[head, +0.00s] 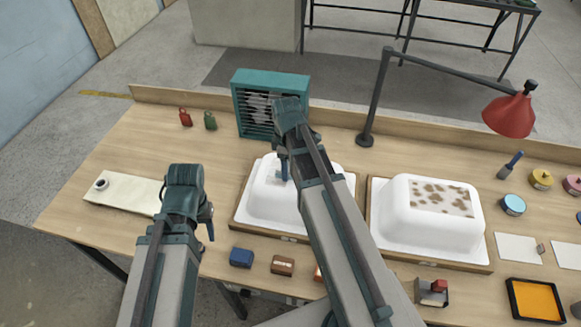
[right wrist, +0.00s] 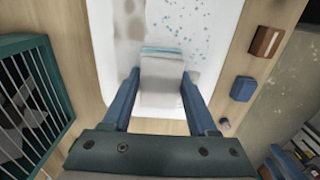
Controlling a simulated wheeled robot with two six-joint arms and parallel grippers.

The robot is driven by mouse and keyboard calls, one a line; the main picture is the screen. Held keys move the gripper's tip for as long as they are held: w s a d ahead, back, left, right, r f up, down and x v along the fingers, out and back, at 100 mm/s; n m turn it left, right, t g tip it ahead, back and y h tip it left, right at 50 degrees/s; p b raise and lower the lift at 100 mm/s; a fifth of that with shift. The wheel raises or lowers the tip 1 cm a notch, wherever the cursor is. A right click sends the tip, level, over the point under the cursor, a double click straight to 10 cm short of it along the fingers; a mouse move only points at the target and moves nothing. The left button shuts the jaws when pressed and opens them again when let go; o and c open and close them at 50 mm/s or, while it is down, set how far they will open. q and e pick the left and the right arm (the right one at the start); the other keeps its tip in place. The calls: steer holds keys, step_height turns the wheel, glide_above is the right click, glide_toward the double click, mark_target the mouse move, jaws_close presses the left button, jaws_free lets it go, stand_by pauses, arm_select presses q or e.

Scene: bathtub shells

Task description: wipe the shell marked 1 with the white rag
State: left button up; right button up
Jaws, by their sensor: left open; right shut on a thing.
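Two white bathtub shells lie upside down on wooden boards. My right gripper (head: 284,172) is over the left shell (head: 259,205), and its arm covers part of it. In the right wrist view this shell (right wrist: 211,65) has a brownish smear and scattered blue specks. My right gripper (right wrist: 163,100) is shut on the pale white rag (right wrist: 163,82), folded with a blue edge, which lies over the shell's top; contact is hard to tell. The right shell (head: 400,215) carries brown spots. No number is readable on either. My left gripper (head: 209,222) is open and empty, left of the left shell.
A teal fan heater (head: 238,105) stands behind the left shell. A red lamp (head: 510,113) reaches over the back right. Blue (head: 241,257) and brown (head: 283,265) blocks lie in front. Tins and an orange tray (head: 535,299) are at right.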

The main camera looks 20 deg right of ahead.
mark_target(277, 165)
steer(key=shift+w+a, duration=0.5)
steer(key=shift+a, duration=0.15)
steer(key=shift+w+a, duration=0.45)
steer(key=shift+a, duration=0.2)
steer(key=shift+w+a, duration=0.45)
steer(key=shift+a, duration=0.25)
steer(key=shift+w+a, duration=0.4)
steer(key=shift+a, duration=0.3)
steer(key=shift+w+d, duration=0.3)
steer(key=shift+w, duration=0.4)
steer(key=shift+w+d, duration=0.35)
steer(key=shift+w, duration=0.1)
steer(key=shift+s+d, duration=0.15)
